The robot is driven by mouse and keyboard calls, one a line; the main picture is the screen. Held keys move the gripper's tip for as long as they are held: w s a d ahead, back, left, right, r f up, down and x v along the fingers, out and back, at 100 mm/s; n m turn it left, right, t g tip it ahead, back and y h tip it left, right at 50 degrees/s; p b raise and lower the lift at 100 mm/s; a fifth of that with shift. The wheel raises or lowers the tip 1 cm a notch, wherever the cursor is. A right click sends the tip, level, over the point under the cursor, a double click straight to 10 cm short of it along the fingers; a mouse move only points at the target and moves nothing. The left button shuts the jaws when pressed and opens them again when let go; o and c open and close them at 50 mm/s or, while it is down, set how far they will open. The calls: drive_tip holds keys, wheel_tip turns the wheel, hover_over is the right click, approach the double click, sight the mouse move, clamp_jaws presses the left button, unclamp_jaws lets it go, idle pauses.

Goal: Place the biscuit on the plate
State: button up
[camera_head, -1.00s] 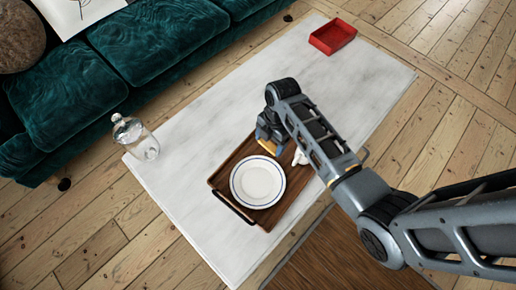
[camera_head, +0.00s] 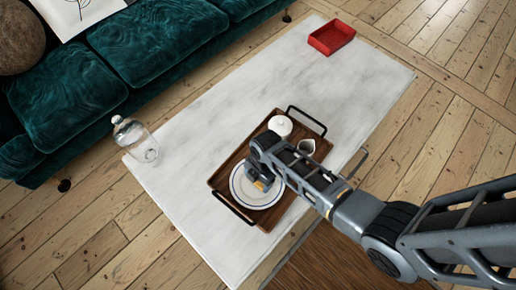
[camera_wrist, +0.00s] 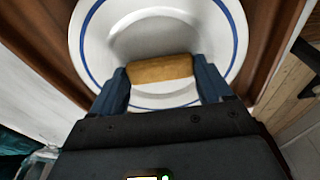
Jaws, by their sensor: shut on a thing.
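The biscuit (camera_wrist: 160,68) is a golden-brown bar held crosswise between the two blue fingers of my gripper (camera_wrist: 163,85) in the wrist view. My gripper is shut on it. In the head view my gripper (camera_head: 262,184) is over the plate (camera_head: 243,196), and only a small bit of the biscuit shows below it. The plate is white with a blue ring, and it also shows behind the biscuit in the wrist view (camera_wrist: 218,35). Whether the biscuit touches the plate I cannot tell.
The plate sits on a brown wooden tray (camera_head: 222,178) with black handles. A glass jar (camera_head: 136,140) and a red tray (camera_head: 331,37) are elsewhere on the white table (camera_head: 215,112).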

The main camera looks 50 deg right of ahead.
drive_tip(key=shift+f, duration=0.2)
drive_tip(key=o, duration=0.7)
drive_tip(key=shift+r, duration=0.1)
drive_tip(key=shift+o, duration=0.2)
wheel_tip(320, 180, up, 12)
drive_tip(key=d+p, duration=0.1)
drive_tip(key=shift+d, duration=0.4)
